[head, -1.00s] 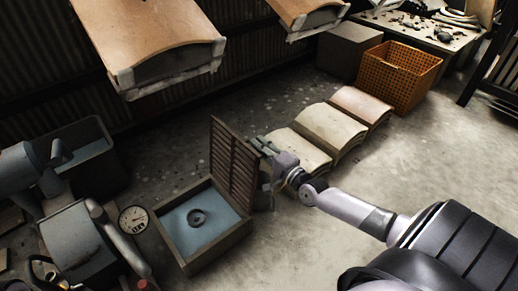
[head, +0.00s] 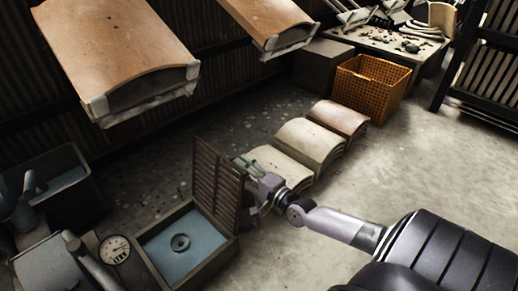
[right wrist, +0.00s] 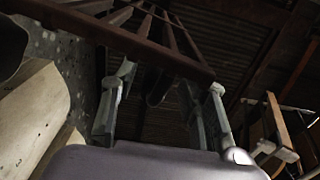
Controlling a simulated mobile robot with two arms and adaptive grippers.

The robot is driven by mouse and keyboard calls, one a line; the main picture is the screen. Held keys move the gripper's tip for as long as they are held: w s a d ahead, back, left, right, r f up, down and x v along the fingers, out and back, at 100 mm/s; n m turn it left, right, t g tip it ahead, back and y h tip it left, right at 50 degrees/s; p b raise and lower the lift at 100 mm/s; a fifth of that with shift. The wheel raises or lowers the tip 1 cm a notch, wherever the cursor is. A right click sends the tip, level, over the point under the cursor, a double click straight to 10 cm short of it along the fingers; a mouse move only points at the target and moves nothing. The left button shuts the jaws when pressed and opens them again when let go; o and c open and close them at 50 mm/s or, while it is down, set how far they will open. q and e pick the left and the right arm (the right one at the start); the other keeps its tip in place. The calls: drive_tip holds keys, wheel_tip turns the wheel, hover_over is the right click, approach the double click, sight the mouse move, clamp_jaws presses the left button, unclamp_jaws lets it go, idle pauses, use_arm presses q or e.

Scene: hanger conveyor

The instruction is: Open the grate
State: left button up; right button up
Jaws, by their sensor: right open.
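The grate (head: 217,182) is a brown slatted panel standing nearly upright on the right edge of a low square box (head: 160,249). The box is open on top and shows a blue inside with a dark ring in it. My right gripper (head: 246,166) is just right of the grate, by its outer side. In the right wrist view the open fingers (right wrist: 160,115) stand apart, with the grate's bars (right wrist: 150,32) above and beyond them. I cannot tell whether a finger touches the grate. My left gripper is not clearly in view.
Stacks of curved tiles (head: 311,140) lie on the floor behind my right gripper. An orange crate (head: 372,87) stands farther back. Large curved panels (head: 115,50) hang at the upper left. A round gauge (head: 114,249) and grey machinery are left of the box. Floor at the right is clear.

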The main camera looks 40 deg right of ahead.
drive_tip(key=s, duration=1)
drive_tip(key=shift+s+d, duration=0.15)
drive_tip(key=shift+d, duration=0.25)
